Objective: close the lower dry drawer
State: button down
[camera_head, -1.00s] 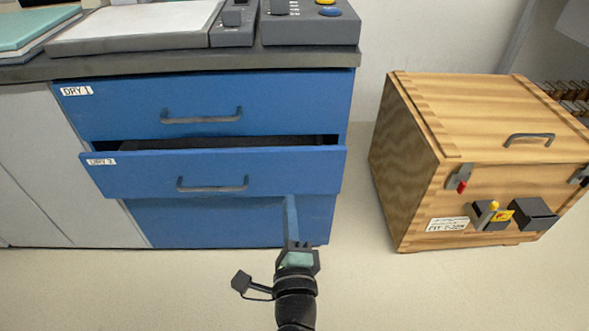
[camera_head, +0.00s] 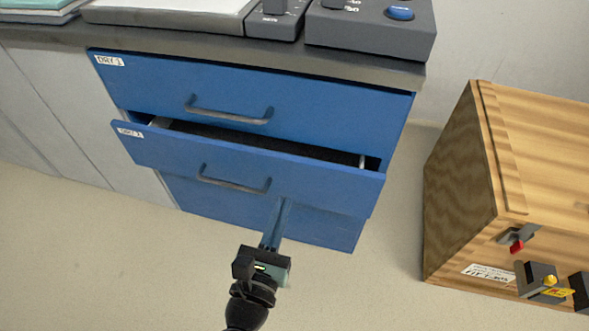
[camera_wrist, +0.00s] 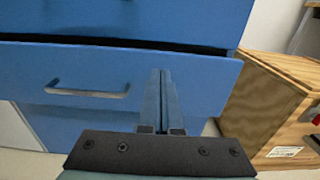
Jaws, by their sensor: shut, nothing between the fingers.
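The lower dry drawer (camera_head: 310,182), a blue front with a grey handle (camera_head: 233,184) and a small white label, stands partly open below the DRY 1 drawer (camera_head: 320,101). A dark gap shows along its top. The drawer also shows in the wrist view (camera_wrist: 60,70), with its handle (camera_wrist: 87,93) left of my fingers. My gripper (camera_head: 281,205) is shut and empty, its fingers pointing at the drawer front right of the handle. In the wrist view the shut fingertips (camera_wrist: 160,74) overlap the drawer front; I cannot tell whether they touch it.
A wooden crate (camera_head: 452,190) with latches stands on the floor to the right, with a floor gap between it and the cabinet. Grey cabinet panels (camera_head: 80,130) are at the left. Grey devices (camera_head: 370,30) rest on the dark worktop (camera_head: 380,68). The floor in front is clear.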

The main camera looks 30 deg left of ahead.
aim_at(300, 157)
jog(key=x, duration=0.8)
jog(key=shift+w, duration=0.1)
jog(key=x, duration=0.4)
jog(key=shift+w+a, duration=0.1)
jog(key=shift+w+r, duration=0.2)
jog(key=shift+w, duration=0.05)
jog(key=shift+f, duration=0.1)
